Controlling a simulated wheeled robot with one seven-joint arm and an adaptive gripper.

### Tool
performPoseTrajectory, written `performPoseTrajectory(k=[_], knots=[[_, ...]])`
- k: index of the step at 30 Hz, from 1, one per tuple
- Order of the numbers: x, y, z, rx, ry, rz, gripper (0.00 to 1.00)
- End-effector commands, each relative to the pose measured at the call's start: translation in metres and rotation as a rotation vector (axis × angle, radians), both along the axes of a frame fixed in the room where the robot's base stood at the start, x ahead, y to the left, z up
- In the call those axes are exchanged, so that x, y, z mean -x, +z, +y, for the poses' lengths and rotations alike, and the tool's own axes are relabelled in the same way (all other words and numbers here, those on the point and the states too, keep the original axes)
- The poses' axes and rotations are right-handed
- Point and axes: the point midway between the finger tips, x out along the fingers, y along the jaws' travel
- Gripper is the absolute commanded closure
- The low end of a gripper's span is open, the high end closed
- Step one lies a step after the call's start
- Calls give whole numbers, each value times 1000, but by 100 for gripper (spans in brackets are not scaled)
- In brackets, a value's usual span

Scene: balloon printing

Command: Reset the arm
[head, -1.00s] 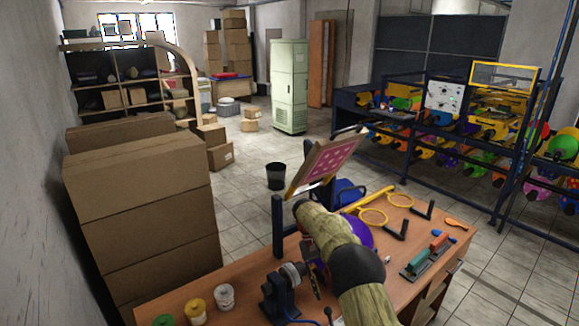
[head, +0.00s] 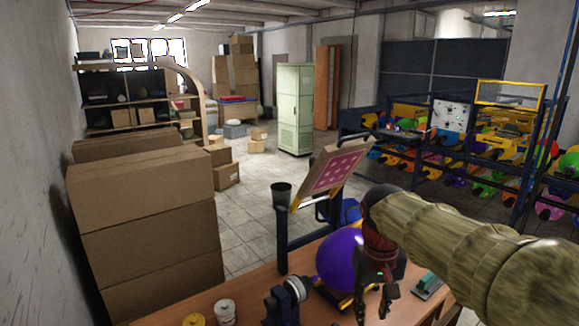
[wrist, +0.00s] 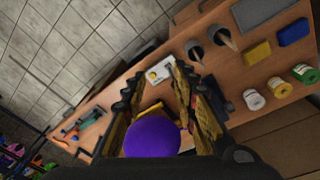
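The arm that comes in from the right of the head view is mine. My gripper (head: 372,300) hangs down at its end, over the workbench (head: 180,308). In the wrist view my gripper (wrist: 155,75) has its two patterned fingers well apart. A purple balloon (head: 338,258) stands beside the gripper in the head view, partly hidden by it. The balloon also shows low in the wrist view (wrist: 152,138), between the fingers near the gripper's base. I cannot tell whether it touches the gripper.
A tilted pink printing screen (head: 330,173) stands on a post behind the bench. Spools (wrist: 254,99), yellow and blue blocks (wrist: 258,52) and tools lie on the bench. Stacked cartons (head: 145,220) fill the left. Floor behind the bench is partly clear.

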Motion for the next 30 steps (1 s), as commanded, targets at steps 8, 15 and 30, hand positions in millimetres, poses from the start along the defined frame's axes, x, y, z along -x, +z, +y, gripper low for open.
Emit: performPoseTrajectory(k=[8,15,30], knots=[[88,-10,-8,-33,0,-164,71],[155,-40,-11,-52,-2,-297,71],[197,-72,-12,-62,-4,-396,71]])
